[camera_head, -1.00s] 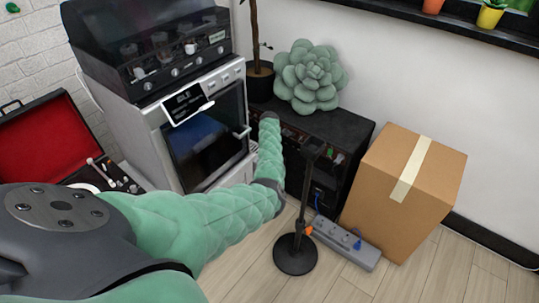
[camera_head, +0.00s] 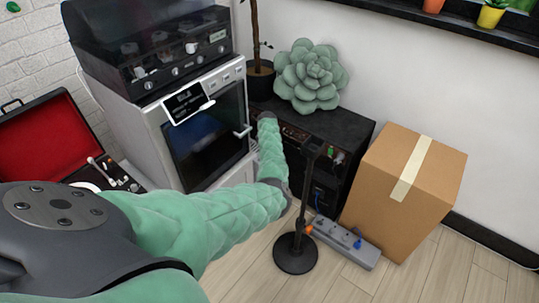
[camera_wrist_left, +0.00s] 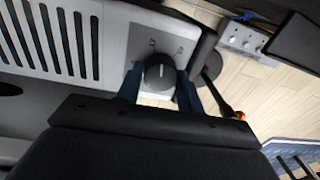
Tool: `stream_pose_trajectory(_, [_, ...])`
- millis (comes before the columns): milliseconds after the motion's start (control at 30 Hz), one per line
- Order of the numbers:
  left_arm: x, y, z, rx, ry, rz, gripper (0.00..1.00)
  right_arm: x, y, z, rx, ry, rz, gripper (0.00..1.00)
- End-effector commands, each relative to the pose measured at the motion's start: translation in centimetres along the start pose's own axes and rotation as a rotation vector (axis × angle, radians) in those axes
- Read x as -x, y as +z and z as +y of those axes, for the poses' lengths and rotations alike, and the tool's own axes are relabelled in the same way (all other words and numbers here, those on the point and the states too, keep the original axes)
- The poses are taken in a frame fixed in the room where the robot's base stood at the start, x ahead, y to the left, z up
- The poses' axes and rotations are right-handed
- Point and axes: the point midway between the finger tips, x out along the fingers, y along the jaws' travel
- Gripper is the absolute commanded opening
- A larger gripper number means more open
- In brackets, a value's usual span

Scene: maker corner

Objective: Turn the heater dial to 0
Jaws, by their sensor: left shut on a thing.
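The heater (camera_wrist_left: 112,45) is a pale grey panel with dark vent slots in the left wrist view. Its dial (camera_wrist_left: 160,75) is a round dark grey knob with a light pointer line, pointing roughly toward the top of that picture. Small marks stand on the panel around it, too blurred to read. My left gripper (camera_wrist_left: 159,92) has its two dark blue fingers on either side of the dial, shut on it. In the head view my green left arm reaches across the picture; the gripper and the dial cannot be made out there. My right gripper is not in view.
A black microphone-like stand (camera_head: 295,252) and a grey power strip (camera_head: 345,243) are on the wood floor. A cardboard box (camera_head: 405,190) stands at the right. A white oven (camera_head: 140,135) and a dark cabinet (camera_head: 345,130) stand behind my arm.

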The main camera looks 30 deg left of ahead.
Motion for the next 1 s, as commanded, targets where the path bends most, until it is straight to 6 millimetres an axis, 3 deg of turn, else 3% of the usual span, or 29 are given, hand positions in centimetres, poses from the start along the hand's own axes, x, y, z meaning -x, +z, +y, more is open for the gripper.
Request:
stream_pose_trajectory(267, [-0.1,0.1,-0.1,0.258,0.0,-0.018,0.14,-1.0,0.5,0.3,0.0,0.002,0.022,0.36])
stream_pose_trajectory(433, [-0.1,0.1,-0.1,0.399,-0.001,-0.027,0.14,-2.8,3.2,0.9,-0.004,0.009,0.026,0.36])
stream_pose_trajectory(667, [-0.1,0.1,-0.1,0.542,-0.001,-0.035,0.14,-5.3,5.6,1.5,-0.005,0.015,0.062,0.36])
stream_pose_trajectory(1000, [0.0,0.0,0.0,0.639,-0.001,-0.04,0.14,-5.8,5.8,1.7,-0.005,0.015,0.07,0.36])
